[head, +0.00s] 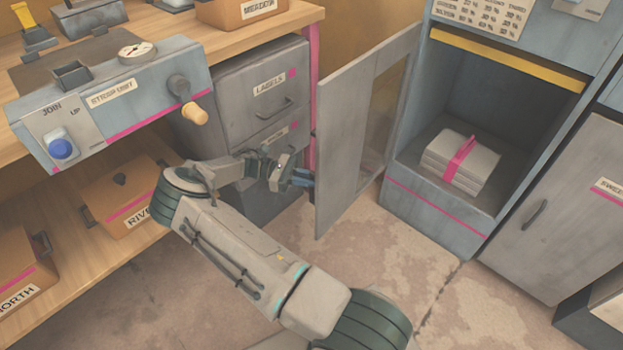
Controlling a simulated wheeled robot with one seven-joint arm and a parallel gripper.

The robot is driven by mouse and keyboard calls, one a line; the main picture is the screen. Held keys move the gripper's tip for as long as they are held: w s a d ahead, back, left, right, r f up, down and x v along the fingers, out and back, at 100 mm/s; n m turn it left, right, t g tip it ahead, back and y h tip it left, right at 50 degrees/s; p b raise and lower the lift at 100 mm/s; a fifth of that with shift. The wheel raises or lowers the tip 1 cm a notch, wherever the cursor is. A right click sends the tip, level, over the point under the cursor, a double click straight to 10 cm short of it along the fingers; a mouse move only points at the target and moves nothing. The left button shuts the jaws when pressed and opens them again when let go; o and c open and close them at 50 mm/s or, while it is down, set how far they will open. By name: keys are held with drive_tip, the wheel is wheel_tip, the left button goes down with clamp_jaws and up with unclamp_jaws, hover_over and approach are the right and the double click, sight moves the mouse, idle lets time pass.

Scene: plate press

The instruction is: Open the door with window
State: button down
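The door with window (335,150) is a grey panel with a clear pane (383,110). It stands swung wide open at the left side of a blue-grey cabinet (437,213), whose compartment is exposed. My gripper (308,178) is at the door's outer left edge, low down, with its fingers pointing right toward it. The fingertips are small and partly hidden by the door edge, so I cannot tell whether they touch or grip it. Any handle on the door is not visible.
A stack of plates or sheets tied with a pink band (460,163) lies inside the compartment. A grey drawer unit (245,75) stands behind my arm. A wooden bench (262,35) is at left, and a closed grey door (560,215) at right. Floor below is clear.

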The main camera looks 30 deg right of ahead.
drive_tip(key=c, duration=1.5)
unclamp_jaws()
drive_tip(key=shift+d, duration=0.35)
drive_tip(key=shift+o, duration=0.2)
drive_tip(key=shift+a, duration=0.1)
drive_tip(key=shift+a, duration=0.1)
